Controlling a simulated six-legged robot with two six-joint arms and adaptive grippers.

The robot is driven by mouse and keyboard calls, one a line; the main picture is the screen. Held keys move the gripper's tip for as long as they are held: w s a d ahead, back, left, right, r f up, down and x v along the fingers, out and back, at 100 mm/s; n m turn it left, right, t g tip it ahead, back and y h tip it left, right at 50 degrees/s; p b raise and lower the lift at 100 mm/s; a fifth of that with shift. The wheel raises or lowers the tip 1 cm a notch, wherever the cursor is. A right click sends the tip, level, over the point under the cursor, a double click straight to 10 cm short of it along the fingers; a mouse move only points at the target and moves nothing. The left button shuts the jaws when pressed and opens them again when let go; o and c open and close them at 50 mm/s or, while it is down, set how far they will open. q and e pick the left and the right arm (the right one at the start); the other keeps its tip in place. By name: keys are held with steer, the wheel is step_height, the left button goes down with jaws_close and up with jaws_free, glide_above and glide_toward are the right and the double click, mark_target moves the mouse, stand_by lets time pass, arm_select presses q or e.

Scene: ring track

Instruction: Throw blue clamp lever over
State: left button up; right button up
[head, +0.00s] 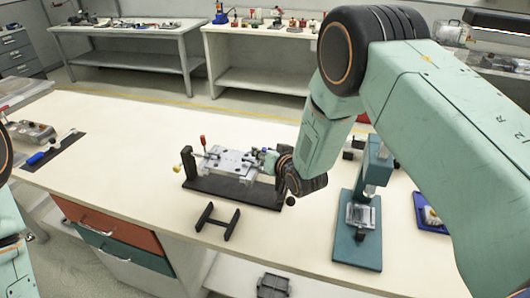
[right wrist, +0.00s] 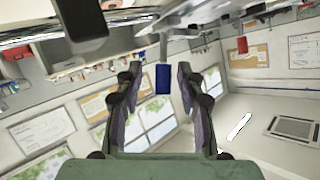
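The clamping fixture (head: 232,166) stands on a dark base on the workbench, with a red-handled lever (head: 203,141) upright at its left. In the right wrist view a blue handle (right wrist: 163,78), likely the blue clamp lever, shows in the gap between my right fingertips. My right gripper (head: 266,158) is at the right end of the fixture. Its fingers (right wrist: 158,75) are apart, with space visible on both sides of the blue handle. In the head view the gripper and wrist largely hide that lever. My left gripper is out of view; only part of my left arm shows at the left edge.
A black H-shaped stand (head: 217,222) is in front of the fixture. A teal press (head: 358,228) and a blue tray (head: 431,213) stand to the right. A blue-handled device (head: 38,157) lies at the far left. The bench is clear between it and the fixture.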

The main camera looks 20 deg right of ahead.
steer(key=shift+w+a, duration=0.15)
steer(key=shift+a, duration=0.05)
steer(key=shift+c, duration=0.2)
steer(key=shift+w+a+f, duration=0.15)
steer(key=shift+w, duration=0.05)
steer(key=c, duration=0.3)
steer(key=shift+s+d, duration=0.15)
steer(key=shift+d, duration=0.15)
jaws_close()
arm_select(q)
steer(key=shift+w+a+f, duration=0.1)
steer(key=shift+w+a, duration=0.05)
arm_select(e)
steer(key=shift+a, duration=0.1)
